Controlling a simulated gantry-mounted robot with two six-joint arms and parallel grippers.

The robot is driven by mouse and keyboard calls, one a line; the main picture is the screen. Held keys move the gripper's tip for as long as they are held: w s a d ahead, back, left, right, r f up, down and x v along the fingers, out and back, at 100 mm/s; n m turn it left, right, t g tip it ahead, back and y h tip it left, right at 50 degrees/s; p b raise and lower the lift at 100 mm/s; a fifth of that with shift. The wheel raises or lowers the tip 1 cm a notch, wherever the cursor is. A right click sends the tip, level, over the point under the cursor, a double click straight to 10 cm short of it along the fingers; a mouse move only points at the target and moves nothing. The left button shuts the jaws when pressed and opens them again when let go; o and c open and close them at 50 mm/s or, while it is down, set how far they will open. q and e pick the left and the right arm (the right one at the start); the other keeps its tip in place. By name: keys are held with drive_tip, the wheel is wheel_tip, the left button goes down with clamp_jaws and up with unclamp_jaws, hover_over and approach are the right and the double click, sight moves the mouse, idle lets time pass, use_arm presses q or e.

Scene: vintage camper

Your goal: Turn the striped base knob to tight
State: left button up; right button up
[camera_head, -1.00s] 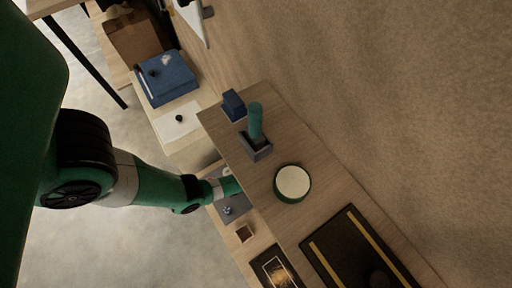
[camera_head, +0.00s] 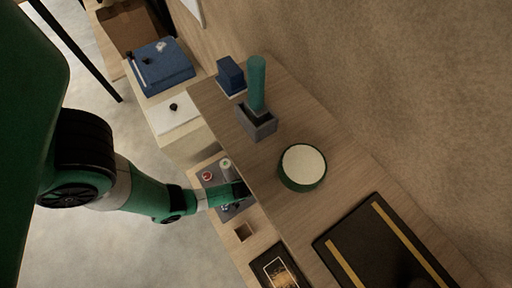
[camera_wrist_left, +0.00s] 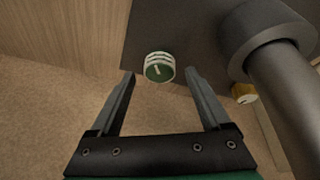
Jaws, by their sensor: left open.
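The striped base knob (camera_wrist_left: 159,68), with white and green bands and a green face with a pale mark, sits at the edge of a dark panel (camera_wrist_left: 185,30) in the left wrist view. My left gripper (camera_wrist_left: 159,73) is open, with one finger on either side of the knob in the picture. I cannot tell whether the fingertips reach it. In the head view my left gripper (camera_head: 240,191) is at the shelf edge, its tip partly hidden. I cannot identify the knob there. My right gripper is not in view.
A thick dark cylinder (camera_wrist_left: 265,40) and a yellow knob (camera_wrist_left: 244,93) lie to the right in the wrist view. In the head view, the wooden shelf (camera_head: 330,165) holds a round white-topped green container (camera_head: 302,166) and a teal-handled object (camera_head: 257,85).

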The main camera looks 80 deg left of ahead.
use_arm(q)
drive_tip(key=shift+b+x, duration=0.55)
drive_tip(key=shift+x, duration=0.7)
clamp_jaws()
